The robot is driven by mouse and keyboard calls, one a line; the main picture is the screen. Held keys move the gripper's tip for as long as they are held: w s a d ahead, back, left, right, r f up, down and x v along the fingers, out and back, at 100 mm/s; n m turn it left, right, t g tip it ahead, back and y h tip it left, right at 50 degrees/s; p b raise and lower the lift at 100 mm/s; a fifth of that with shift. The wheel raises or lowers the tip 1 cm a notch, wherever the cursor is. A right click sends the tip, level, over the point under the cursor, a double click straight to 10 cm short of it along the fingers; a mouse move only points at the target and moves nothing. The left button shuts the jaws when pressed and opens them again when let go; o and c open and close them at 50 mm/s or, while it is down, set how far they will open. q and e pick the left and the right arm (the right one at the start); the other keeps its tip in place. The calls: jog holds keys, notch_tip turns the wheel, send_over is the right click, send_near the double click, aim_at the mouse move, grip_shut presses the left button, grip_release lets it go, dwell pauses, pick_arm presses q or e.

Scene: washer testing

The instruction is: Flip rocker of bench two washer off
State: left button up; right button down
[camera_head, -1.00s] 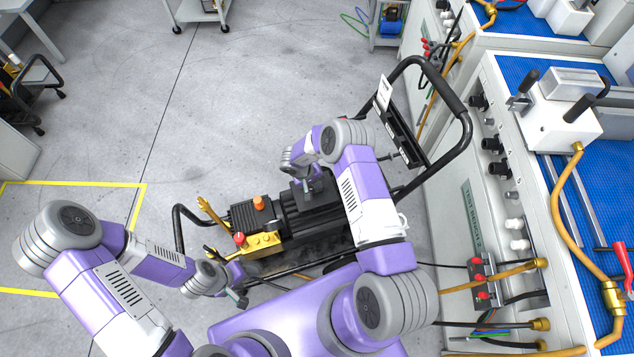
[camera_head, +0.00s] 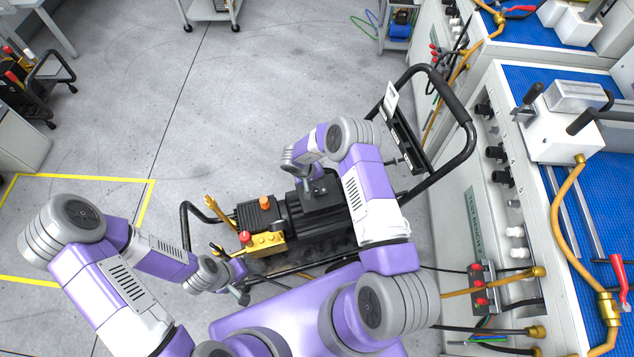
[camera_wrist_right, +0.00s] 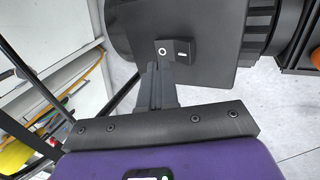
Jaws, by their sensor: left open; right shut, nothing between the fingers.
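The washer (camera_head: 288,222) is a black motor and pump unit with a yellow pump block (camera_head: 264,243), standing on a black tube cart in front of me. In the right wrist view its black switch box (camera_wrist_right: 225,25) carries a small rocker (camera_wrist_right: 176,50) marked O on the left and a bar on the right. My right gripper (camera_wrist_right: 158,68) is shut and empty, its tips just below the O side of the rocker; I cannot tell whether they touch it. In the head view that gripper (camera_head: 315,187) is over the motor. My left gripper (camera_head: 243,295) is open near the cart's front left.
The cart's black handle (camera_head: 466,110) rises on the right, beside the test bench (camera_head: 455,190) with its hoses and knobs. Another cart (camera_head: 212,12) stands at the back. The grey floor on the left is open, with yellow tape lines (camera_head: 80,178).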

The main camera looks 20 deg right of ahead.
aim_at(318, 190)
notch_tip(318, 190, up, 11)
jog(key=p, duration=0.3)
jog(key=shift+a, duration=0.3)
jog(key=s+a+y, duration=0.4)
jog(key=s+a, duration=0.2)
jog(key=s, duration=0.5)
jog(key=s+a+m+t+y, duration=0.1)
jog(key=s+a+y, duration=0.3)
jog(key=s, duration=0.8)
jog(key=shift+a+y, duration=0.3)
jog(key=shift+a, duration=0.95)
